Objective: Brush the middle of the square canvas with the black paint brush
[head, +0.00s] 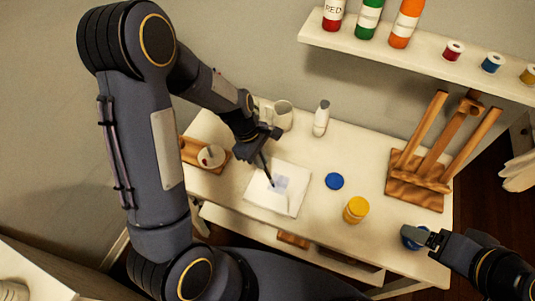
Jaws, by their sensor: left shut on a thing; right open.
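My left gripper (260,145) is shut on the black paint brush (265,170), which points down at the square canvas (291,205). The canvas lies flat on the white table, with a bluish-grey patch (282,183) around its middle. The brush's lower end is at the left edge of this patch; I cannot tell for sure whether it touches. My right gripper (425,238) is open at the table's front right, over a blue round container (408,240) that it partly hides.
A blue disc (334,181) and a yellow jar (355,210) stand right of the canvas. A wooden easel (437,165) is at the right. A white mug (284,116), a white bottle (321,118) and a wooden tray (192,152) are at the back and left. A shelf (432,58) holds paint bottles.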

